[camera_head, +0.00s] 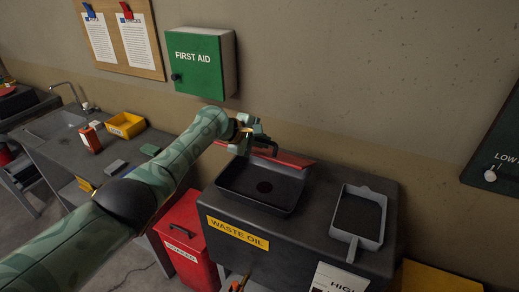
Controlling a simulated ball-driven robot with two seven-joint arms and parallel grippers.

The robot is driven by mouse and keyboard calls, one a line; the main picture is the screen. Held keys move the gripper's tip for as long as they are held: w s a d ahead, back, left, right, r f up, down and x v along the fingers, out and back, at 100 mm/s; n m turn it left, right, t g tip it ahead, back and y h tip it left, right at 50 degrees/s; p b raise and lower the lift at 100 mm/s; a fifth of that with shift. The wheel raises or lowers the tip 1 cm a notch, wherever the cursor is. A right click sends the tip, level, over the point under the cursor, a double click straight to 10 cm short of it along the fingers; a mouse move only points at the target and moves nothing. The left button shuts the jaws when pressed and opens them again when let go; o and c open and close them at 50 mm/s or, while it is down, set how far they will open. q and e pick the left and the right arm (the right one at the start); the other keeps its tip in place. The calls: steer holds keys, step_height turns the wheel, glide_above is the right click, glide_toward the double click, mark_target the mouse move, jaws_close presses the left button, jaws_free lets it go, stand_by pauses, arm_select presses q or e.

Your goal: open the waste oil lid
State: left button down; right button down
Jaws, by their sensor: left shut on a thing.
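The dark waste oil station (310,245) carries a yellow "WASTE OIL" label on its front. On top is a black basin (232,188) with a round dark drain hole; its inside is exposed. A red lid (293,158) shows as a thin strip along the basin's back edge, tilted up and seen nearly edge-on. My left gripper (262,143) is at the lid's upper left, shut on its dark handle (271,150). The gripper's own links partly hide the grip. My right gripper is not in view.
A grey drain pan (358,218) lies on the station's right side. A red bin (187,245) stands left of the station. A green first aid box (197,70) hangs on the wall close above my left gripper. A workbench with a yellow tray (126,125) is at left.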

arm_select(q)
steer(key=shift+w+d+r, duration=0.1)
steer(key=shift+w+r, duration=0.1)
steer(key=shift+r, duration=0.05)
steer(key=c, duration=1.7)
jaws_free()
steer(key=shift+c, duration=0.2)
steer(key=shift+r, duration=0.1)
steer(key=p+v, duration=0.4)
steer(key=v, duration=0.1)
steer(key=shift+r, duration=0.1)
steer(key=p+v, duration=0.1)
steer(key=v, duration=1)
steer(key=shift+s+f, duration=0.15)
steer(key=shift+f, duration=0.1)
